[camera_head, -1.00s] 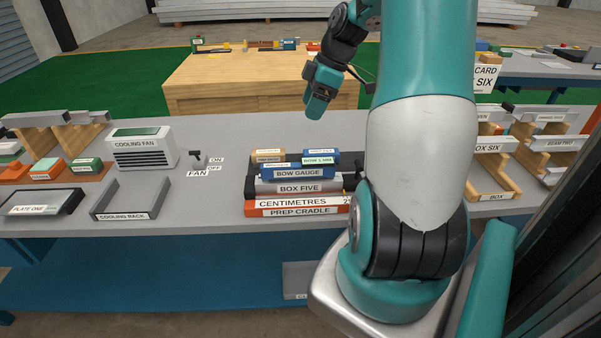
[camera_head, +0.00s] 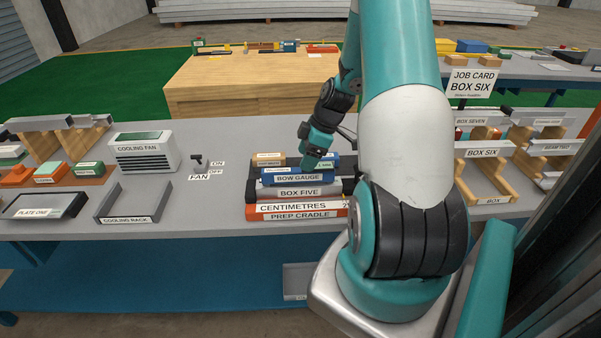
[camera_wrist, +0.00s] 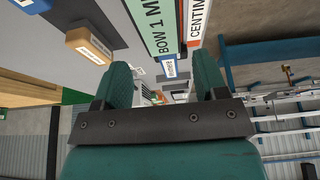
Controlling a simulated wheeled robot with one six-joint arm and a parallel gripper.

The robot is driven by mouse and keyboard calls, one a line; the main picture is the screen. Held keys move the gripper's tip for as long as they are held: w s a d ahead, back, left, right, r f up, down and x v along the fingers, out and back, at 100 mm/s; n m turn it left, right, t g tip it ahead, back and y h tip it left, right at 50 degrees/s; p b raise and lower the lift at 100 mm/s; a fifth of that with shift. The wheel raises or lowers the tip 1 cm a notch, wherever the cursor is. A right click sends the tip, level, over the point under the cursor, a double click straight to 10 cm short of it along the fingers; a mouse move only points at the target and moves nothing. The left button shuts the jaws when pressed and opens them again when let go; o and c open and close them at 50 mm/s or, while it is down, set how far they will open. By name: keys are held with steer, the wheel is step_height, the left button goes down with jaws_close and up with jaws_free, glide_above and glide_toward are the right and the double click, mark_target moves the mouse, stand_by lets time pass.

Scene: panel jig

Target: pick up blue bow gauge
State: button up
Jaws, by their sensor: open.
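The blue bow gauge (camera_head: 268,178), with a white BOW GAUGE label on its front, lies on top of the grey BOX FIVE piece in the prep cradle stack. My gripper (camera_head: 310,163) is low over the right part of the gauge and hides some of it and of the small blocks behind. In the wrist view my gripper (camera_wrist: 163,78) is open, its two green fingers apart with nothing held. A green BOW 1 MM label (camera_wrist: 158,25) shows just beyond the fingertips. Whether the fingers touch anything cannot be told.
The stack includes the prep cradle (camera_head: 290,216) and a CENTIMETRES strip (camera_head: 290,206). The cooling fan (camera_head: 143,152) and cooling rack (camera_head: 135,205) stand left; BOX SIX (camera_head: 483,153) is right. Bench between fan and stack is mostly clear.

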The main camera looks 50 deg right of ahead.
mark_target(298, 175)
steer(key=x, duration=0.2)
steer(key=p+x, duration=0.1)
steer(key=x, duration=0.1)
steer(key=shift+s+a+f, duration=0.15)
steer(key=shift+s+a, duration=0.05)
steer(key=shift+s, duration=0.05)
jaws_close()
